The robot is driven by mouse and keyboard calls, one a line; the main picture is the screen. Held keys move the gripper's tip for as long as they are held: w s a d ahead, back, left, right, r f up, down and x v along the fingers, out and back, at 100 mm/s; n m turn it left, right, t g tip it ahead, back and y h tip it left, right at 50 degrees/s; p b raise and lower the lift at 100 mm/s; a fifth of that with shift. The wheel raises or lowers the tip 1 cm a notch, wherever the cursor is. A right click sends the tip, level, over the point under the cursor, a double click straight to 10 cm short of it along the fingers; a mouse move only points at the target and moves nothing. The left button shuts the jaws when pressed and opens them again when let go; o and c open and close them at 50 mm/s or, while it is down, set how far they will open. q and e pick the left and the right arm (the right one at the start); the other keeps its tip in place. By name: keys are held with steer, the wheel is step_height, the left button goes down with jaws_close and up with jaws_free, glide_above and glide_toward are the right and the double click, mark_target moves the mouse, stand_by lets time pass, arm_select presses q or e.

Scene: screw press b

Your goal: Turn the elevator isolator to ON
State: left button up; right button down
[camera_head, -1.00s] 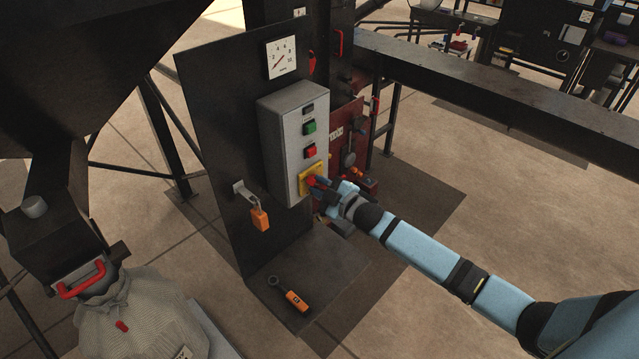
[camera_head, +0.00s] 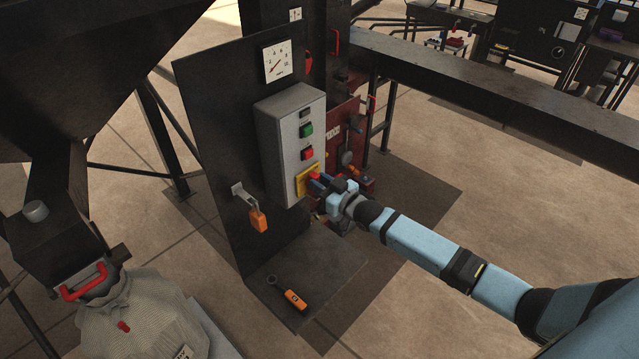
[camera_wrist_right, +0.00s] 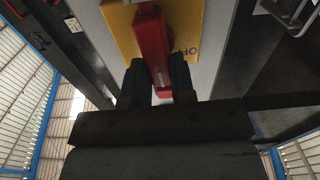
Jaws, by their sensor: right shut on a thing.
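The elevator isolator is a red handle on a yellow plate (camera_head: 302,181), low on the front of a grey control box (camera_head: 286,128). In the right wrist view the red handle (camera_wrist_right: 153,45) stands out from the yellow plate (camera_wrist_right: 120,27), with part of the lettering "OFF" showing beside it. My right gripper (camera_head: 318,180) is at the plate, and its two dark fingers (camera_wrist_right: 160,75) are shut on the red handle, one on each side. The handle looks close to upright in the wrist view, slightly tilted. My left gripper is not in view.
A green button (camera_head: 306,131) and a red button (camera_head: 307,154) sit above the isolator. An orange padlock (camera_head: 259,220) hangs on the panel to the left. An orange-handled tool (camera_head: 295,299) lies on the base plate below. A dial gauge (camera_head: 277,62) is above.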

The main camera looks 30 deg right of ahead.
steer(key=shift+m, duration=0.3)
stand_by(0.4)
steer(key=c, duration=1)
jaws_free()
steer(key=shift+o, duration=0.2)
steer(key=b+v, duration=0.2)
steer(key=v, duration=1.1)
steer(key=shift+s, duration=0.4)
